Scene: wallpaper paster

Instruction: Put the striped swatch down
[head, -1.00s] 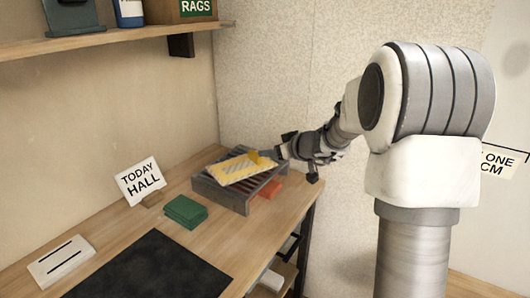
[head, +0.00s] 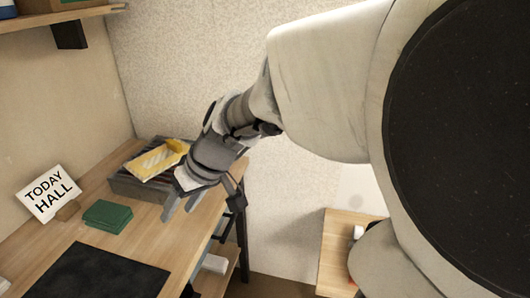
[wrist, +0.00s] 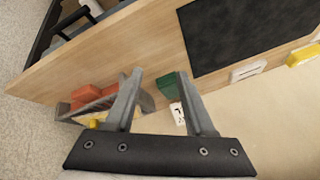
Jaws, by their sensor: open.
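The striped swatch (head: 152,163), yellow and white with a plain yellow piece at its right end, lies tilted on top of the dark slatted rack (head: 122,184) at the back of the bench. My gripper (head: 180,208) is open and empty, in front of and to the right of the rack, apart from the swatch. In the wrist view my gripper (wrist: 160,74) shows two spread fingers with nothing held. There a yellow bit, seemingly the swatch (wrist: 95,123), shows beside the rack (wrist: 92,106), mostly hidden by my gripper.
A green stack (head: 107,215), a "TODAY HALL" sign (head: 48,193) and a black mat (head: 95,275) are on the bench. Red-orange blocks (wrist: 76,112) sit by the rack in the wrist view. A shelf (head: 60,16) hangs above. Bare wood lies right of the mat.

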